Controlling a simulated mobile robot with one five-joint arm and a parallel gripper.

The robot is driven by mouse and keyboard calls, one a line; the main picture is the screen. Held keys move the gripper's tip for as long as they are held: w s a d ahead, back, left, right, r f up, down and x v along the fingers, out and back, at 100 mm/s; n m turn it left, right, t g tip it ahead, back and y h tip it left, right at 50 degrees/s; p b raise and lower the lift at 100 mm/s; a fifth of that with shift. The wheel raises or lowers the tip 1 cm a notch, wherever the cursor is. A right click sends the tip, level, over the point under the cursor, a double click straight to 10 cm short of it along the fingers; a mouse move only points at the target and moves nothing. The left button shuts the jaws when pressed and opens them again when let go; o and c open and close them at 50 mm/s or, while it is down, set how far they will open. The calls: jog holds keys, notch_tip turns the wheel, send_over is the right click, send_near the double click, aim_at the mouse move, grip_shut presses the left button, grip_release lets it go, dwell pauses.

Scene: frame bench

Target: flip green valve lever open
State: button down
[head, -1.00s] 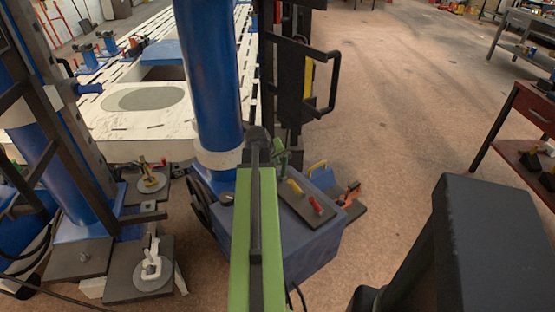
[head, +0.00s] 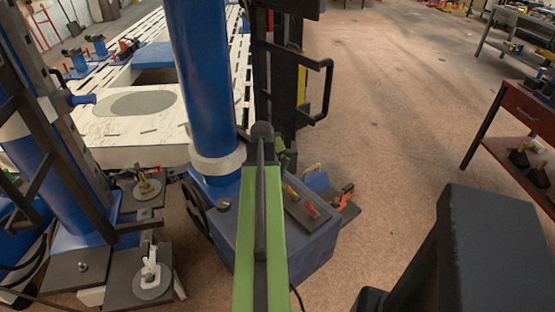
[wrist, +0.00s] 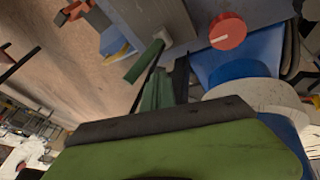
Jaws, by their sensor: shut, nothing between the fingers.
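The green valve lever (wrist: 146,62) shows in the wrist view as a short green bar running from a pale square post. My gripper (wrist: 160,92) is just below the lever in that view, shut and empty, with its dark green fingers together. Whether the fingers touch the lever is not clear. In the head view, my gripper (head: 284,150) is small, beyond the end of my green arm, above the blue-grey box (head: 305,255). I cannot make out the green lever in the head view; the arm and gripper may hide it.
A red round knob (wrist: 228,31) is near the lever in the wrist view. A blue column (head: 202,90) and black frame (head: 283,80) stand close.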

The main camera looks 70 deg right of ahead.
jog(key=d+p+v, duration=0.1)
jog(key=p+v, duration=0.8)
jog(key=v, duration=0.1)
jog(key=shift+s+r, duration=0.25)
jog(key=shift+r, duration=0.4)
jog(key=shift+d, duration=0.1)
jog(key=b, duration=1.1)
send_over(283, 171)
jog(key=w+a, duration=0.2)
notch_tip(283, 171, down, 11)
jog(key=shift+d+f, duration=0.15)
jog(key=shift+s+d, duration=0.25)
jog(key=shift+s, duration=0.1)
